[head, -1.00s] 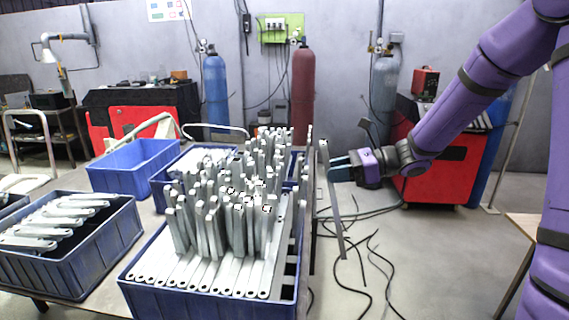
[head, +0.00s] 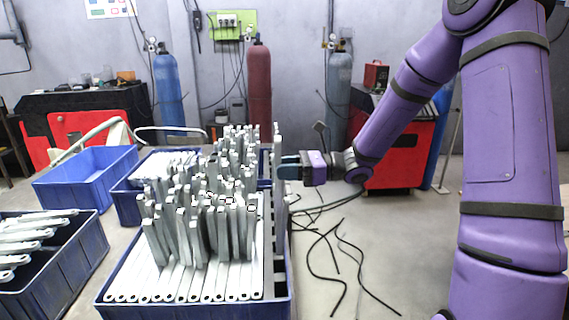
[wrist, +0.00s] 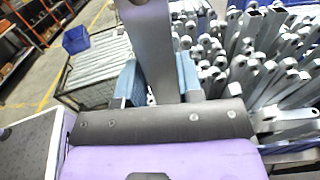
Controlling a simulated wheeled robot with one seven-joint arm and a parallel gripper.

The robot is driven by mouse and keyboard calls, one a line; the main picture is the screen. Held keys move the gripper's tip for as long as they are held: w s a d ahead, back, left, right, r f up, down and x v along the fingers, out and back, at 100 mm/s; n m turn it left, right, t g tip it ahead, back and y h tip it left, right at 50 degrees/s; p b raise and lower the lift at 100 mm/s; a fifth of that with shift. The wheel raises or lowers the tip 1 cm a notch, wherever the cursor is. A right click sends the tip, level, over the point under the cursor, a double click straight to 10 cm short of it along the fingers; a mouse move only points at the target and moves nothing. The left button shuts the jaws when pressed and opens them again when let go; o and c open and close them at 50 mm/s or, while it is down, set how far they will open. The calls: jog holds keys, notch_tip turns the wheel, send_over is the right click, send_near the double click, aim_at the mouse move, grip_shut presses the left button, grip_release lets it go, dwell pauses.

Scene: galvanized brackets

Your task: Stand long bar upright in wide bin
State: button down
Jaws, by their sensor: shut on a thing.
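My gripper (head: 290,167) is shut on a long grey bar (head: 277,145) at the right side of the wide blue bin (head: 200,311). The bar stands nearly upright in the head view, and its lower part overlaps the bin's right side. I cannot tell whether its foot is inside the bin or touching anything. In the wrist view the bar (wrist: 153,45) runs up between the two blue fingers of my gripper (wrist: 158,85). The bin holds many upright light-grey bars (head: 205,215) and a layer of bars lying flat in front.
An empty-looking blue bin (head: 85,182) stands at back left, and another bin with bars (head: 165,165) sits behind the wide one. A dark bin of bars (head: 60,270) is at left. Black cables (head: 330,265) lie on the floor to the right.

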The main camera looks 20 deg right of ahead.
notch_tip(320, 180, down, 17)
dwell(2.4)
jog(key=c, duration=0.7)
grip_release()
jog(key=shift+d, duration=0.15)
jog(key=v, duration=1)
jog(key=shift+s+d, duration=0.15)
jog(key=shift+d, duration=0.1)
jog(key=shift+r, duration=0.1)
